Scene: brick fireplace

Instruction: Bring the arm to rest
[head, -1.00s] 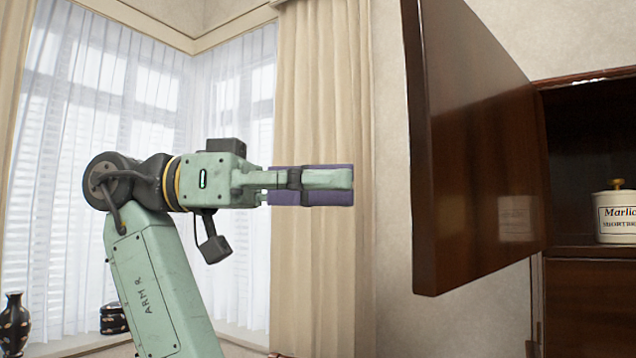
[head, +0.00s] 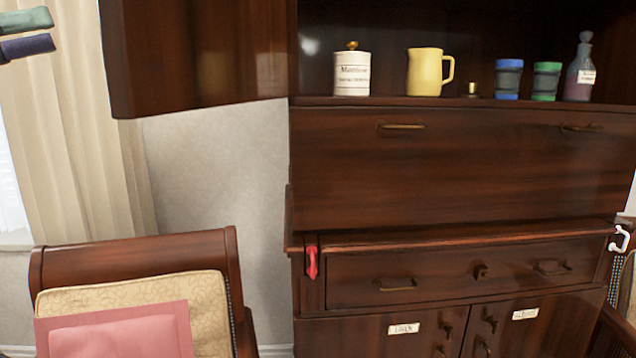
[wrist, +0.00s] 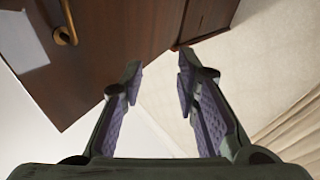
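My gripper (wrist: 160,74) shows in the wrist view with its two purple-padded fingers apart and nothing between them. It is open and empty. In the head view only the tips of my gripper (head: 42,32) show, at the upper left edge in front of the curtain. The rest of my arm is out of that view. In the wrist view a dark wooden panel (wrist: 110,45) with a brass handle lies beyond the fingers, apart from them.
A raised cabinet door (head: 200,55) hangs open at upper left. The cabinet shelf holds a white jar (head: 352,75), a yellow jug (head: 424,72), two cups (head: 508,78) and a bottle (head: 580,75). A chair (head: 130,255) with a pink cushion (head: 115,335) stands at lower left.

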